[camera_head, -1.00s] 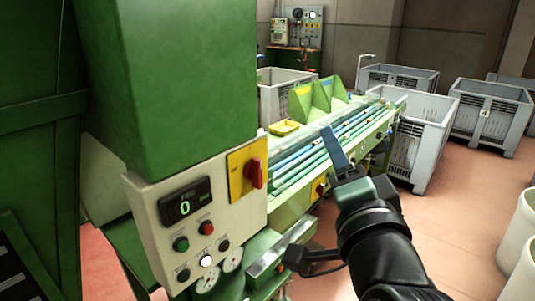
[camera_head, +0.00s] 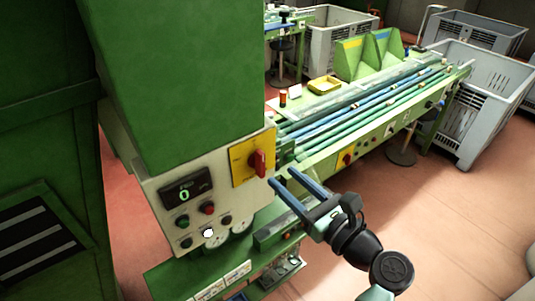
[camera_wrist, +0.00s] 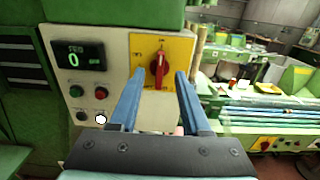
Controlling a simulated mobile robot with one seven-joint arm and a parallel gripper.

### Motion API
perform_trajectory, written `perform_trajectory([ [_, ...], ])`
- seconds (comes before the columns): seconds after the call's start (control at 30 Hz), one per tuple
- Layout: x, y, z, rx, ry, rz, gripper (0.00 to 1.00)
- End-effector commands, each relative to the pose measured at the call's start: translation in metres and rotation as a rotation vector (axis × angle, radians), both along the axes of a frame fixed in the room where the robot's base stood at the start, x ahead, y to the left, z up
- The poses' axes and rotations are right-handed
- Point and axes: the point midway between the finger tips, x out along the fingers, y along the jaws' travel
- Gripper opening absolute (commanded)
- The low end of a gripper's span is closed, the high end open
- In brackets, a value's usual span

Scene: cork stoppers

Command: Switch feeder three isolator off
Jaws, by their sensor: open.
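A red rotary isolator handle (camera_head: 258,162) sits on a yellow plate (camera_head: 240,170) on the right part of the cream control panel (camera_head: 155,187). In the wrist view the handle (camera_wrist: 159,70) stands close to upright on its plate; the plate's lettering is too small to read. My gripper (camera_head: 282,177) is open and empty, its two blue fingers pointing at the panel, just right of and below the handle in the head view. In the wrist view the handle shows between the fingertips. The fingers appear apart from it. No feeder number is legible.
The panel has a display (camera_head: 186,193) showing 0, a green button (camera_head: 182,221), a red button (camera_head: 207,208) and dark buttons. A second red switch (camera_head: 347,159) on yellow is on the bench (camera_head: 320,168) at right. Grey crates (camera_head: 478,100) stand behind; open floor lies right.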

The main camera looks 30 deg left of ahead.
Motion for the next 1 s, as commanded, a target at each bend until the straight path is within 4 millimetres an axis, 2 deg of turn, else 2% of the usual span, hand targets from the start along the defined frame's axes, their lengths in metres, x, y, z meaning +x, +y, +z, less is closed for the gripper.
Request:
perform_trajectory([
  [0.1, 0.008, 0.025, 0.004, -0.001, 0.0, 0.003, 0.47],
  [0.33, 0.02, 0.057, 0.002, -0.001, -0.002, 0.001, 0.47],
  [0.5, 0.023, 0.065, 0.001, -0.002, -0.003, -0.001, 0.47],
  [0.77, 0.024, 0.066, 0.0, -0.002, -0.003, -0.002, 0.47],
  [1.0, 0.024, 0.066, 0.0, -0.002, -0.003, -0.002, 0.06],
])
